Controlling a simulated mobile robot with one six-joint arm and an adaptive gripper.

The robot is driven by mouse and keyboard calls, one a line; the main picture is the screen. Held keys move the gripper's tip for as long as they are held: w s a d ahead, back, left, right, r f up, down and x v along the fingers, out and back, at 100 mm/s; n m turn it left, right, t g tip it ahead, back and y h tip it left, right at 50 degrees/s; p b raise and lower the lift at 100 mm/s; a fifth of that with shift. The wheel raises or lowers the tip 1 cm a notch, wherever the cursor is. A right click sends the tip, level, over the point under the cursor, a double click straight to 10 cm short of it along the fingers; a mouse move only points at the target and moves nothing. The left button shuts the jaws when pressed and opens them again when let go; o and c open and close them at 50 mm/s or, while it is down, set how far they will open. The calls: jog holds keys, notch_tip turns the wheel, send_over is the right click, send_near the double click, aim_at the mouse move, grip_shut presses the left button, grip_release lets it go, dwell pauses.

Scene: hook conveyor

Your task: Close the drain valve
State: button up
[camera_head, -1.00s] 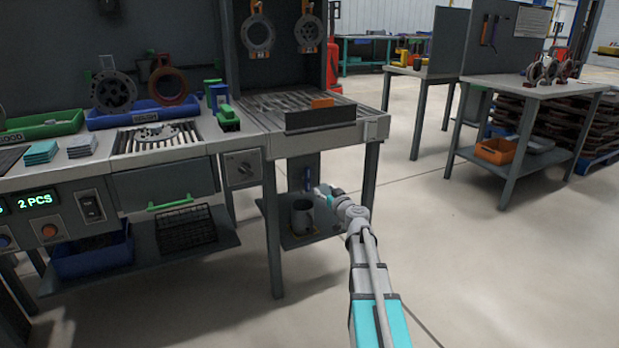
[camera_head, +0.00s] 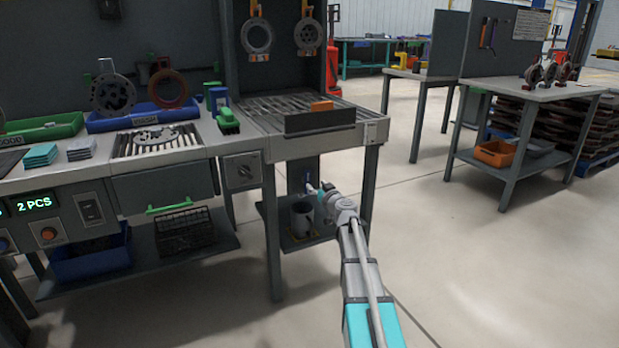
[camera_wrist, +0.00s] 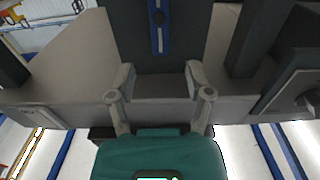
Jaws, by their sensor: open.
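The drain valve shows as a small blue handle (camera_head: 307,178) on a dark upright panel under the right end of the bench. In the wrist view the blue handle (camera_wrist: 158,28) is a long, narrow piece upright in the picture, with a dark round pivot on it. My gripper (camera_head: 319,190) is at the panel, just right of and slightly below the handle. In the wrist view my gripper (camera_wrist: 160,78) has its two fingers apart, with nothing between them. The handle lies beyond the fingertips, in line with the gap. I cannot tell the remaining distance.
A grey bucket (camera_head: 301,218) stands on the low shelf below the valve. A bench leg (camera_head: 271,235) is left of it and another right of my gripper. The slatted bench top (camera_head: 290,110) is above.

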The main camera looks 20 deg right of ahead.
aim_at(309, 177)
jog(key=shift+w+a, duration=0.15)
jog(key=shift+w, duration=3.85)
grip_shut()
jog(key=shift+d, duration=0.5)
jog(key=shift+a, duration=0.4)
